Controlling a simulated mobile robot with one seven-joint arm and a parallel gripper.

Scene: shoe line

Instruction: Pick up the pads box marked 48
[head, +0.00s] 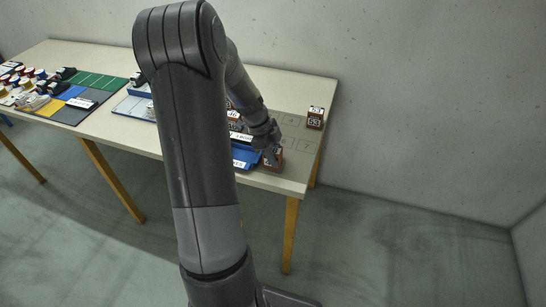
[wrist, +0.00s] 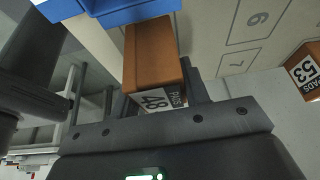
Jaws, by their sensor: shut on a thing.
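The pads box marked 48 (wrist: 152,55) is a brown box with a white label, seen close up in the wrist view. In the head view the same brown box (head: 278,156) shows partly behind my gripper, near the table's front right corner. My gripper (wrist: 158,88) is shut on it, with the fingers along its two sides and the label facing the palm. In the head view my gripper (head: 270,153) is beside the blue tray (head: 243,158). I cannot tell whether the box touches the table.
Another brown pads box marked 53 (head: 315,118) stands at the table's right edge; it also shows in the wrist view (wrist: 304,70). Numbered outlines 6 and 7 on the tabletop (wrist: 215,25) are empty. Shoe parts and coloured mats (head: 97,80) lie at the left.

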